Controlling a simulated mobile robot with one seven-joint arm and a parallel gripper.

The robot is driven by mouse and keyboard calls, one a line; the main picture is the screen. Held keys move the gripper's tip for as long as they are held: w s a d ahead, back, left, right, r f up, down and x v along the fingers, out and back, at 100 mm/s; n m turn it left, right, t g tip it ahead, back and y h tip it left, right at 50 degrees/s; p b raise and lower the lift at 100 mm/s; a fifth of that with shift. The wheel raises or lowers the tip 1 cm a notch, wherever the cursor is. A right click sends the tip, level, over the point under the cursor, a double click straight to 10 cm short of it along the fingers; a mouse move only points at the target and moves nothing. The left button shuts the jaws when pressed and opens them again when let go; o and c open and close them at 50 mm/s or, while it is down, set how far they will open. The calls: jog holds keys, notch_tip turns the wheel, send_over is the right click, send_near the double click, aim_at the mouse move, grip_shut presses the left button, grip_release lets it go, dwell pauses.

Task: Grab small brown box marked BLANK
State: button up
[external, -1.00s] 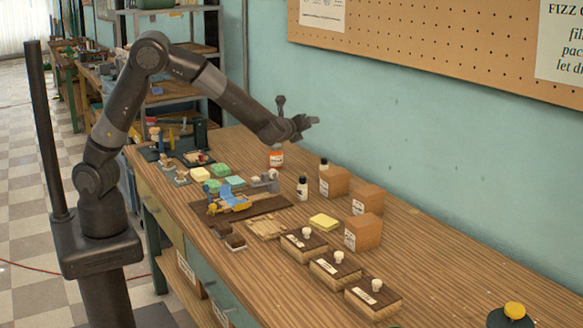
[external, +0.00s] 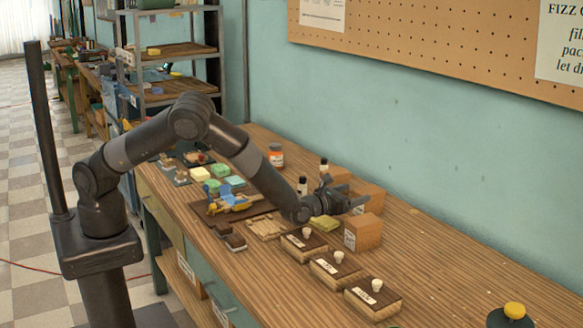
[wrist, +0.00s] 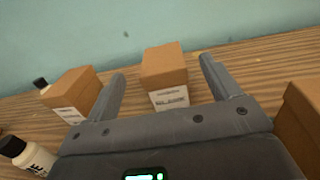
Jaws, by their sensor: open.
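In the wrist view, the middle box (wrist: 165,68) stands upright ahead, between the lines of my two fingers. The left box (wrist: 72,90) is beyond the left finger, and the right box (wrist: 303,105) is partly cut off by the frame edge. In the external view, my gripper (external: 352,197) is low over the bench, open and empty, partly hiding the middle box (external: 371,195). The near box (external: 363,233) is to its lower right, the far box (external: 338,174) behind it.
A white bottle with a black cap (wrist: 28,155) stands at left in the wrist view, and another black cap (wrist: 40,83) shows behind the left box. A yellow sponge (external: 325,222) and several wooden blocks with white knobs (external: 337,265) lie nearer. The wall is close behind.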

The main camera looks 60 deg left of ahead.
aim_at(369, 191)
jog(key=shift+w+f, duration=0.5)
jog(key=shift+w, duration=0.1)
jog(key=shift+w+a, duration=0.1)
jog(key=shift+w, duration=3.1)
jog(key=shift+c, duration=0.5)
jog(key=c, duration=1)
